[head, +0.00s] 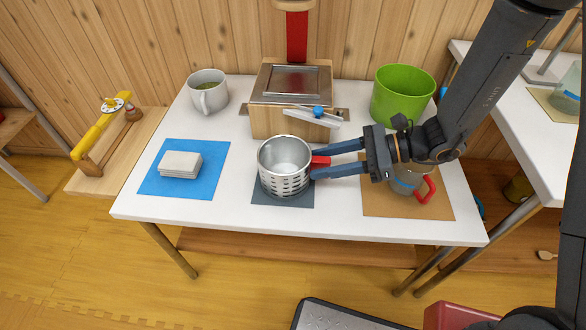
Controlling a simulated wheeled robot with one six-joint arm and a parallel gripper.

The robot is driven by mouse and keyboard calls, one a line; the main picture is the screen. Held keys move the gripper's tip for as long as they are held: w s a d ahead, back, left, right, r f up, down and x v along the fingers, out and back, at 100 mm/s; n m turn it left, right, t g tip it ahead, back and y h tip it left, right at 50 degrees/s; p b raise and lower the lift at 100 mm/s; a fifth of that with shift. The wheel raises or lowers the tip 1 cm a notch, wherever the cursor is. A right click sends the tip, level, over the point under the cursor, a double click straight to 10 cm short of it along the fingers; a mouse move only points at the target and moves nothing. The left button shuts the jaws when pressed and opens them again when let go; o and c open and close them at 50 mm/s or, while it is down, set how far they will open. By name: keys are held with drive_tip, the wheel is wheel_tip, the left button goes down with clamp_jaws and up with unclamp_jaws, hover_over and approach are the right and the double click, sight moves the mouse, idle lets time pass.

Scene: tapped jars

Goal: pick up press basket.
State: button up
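The press basket (284,180) is a round metal cup with holes in its lower wall and a red grip (320,161) on its right side. It stands upright over a small dark grey mat (287,202) near the table's front. My gripper (314,164) comes in from the right, its two blue fingers apart on either side of the red grip. The fingertips are close to the basket's wall. I cannot tell whether the fingers press on the grip or only surround it.
A clear jar with a red handle (425,192) stands on a brown mat under my arm. Behind the basket is a wooden press box (288,92) with a slanted metal tray. A green bin (402,96), a grey mug (208,92) and stacked pale cloths (180,164) on a blue mat stand around.

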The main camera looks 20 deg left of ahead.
clamp_jaws()
drive_tip(key=shift+r, duration=0.1)
wheel_tip(320, 180, up, 10)
drive_tip(key=shift+f+p, duration=0.1)
drive_tip(key=shift+p, duration=0.65)
